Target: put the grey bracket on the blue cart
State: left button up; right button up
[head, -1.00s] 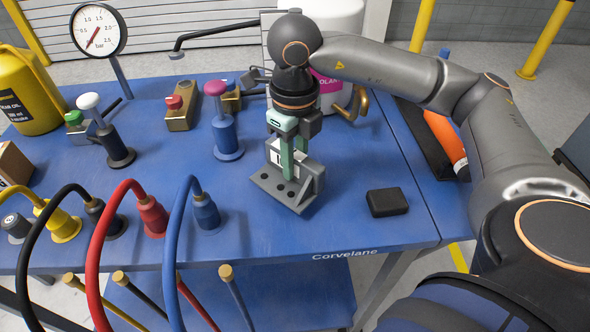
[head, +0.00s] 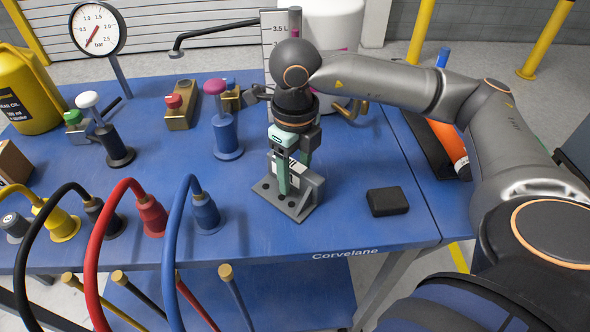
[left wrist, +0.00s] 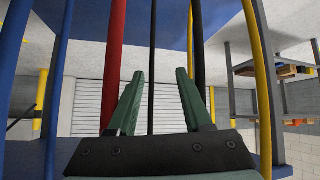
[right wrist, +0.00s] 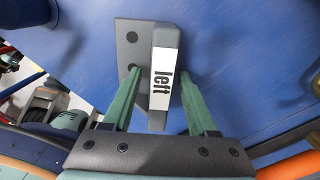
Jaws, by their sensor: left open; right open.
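The grey bracket (head: 299,204) rests upright on the blue cart's top (head: 340,228), near the front edge lettered "Corvelane". It has a holed foot and an upright part with a white label, which reads "left" in the right wrist view (right wrist: 143,108). My right gripper (head: 293,178) is open at the bracket from above. In the right wrist view its green fingers (right wrist: 159,78) stand on either side of the upright part; contact cannot be told. My left gripper (left wrist: 160,76) is open and empty among hanging hoses, outside the head view.
A black box (head: 387,201) lies right of the bracket. A blue plunger-like post (head: 226,135) stands to the left, with red (head: 152,217) and blue (head: 206,214) hose couplings in front. A black tray with an orange cylinder (head: 450,147) is at right.

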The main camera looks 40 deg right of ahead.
aim_at(295, 165)
jog(key=shift+r, duration=0.1)
notch_tip(295, 165, up, 12)
jog(key=p, duration=0.2)
dwell(0.3)
jog(key=shift+r, duration=0.1)
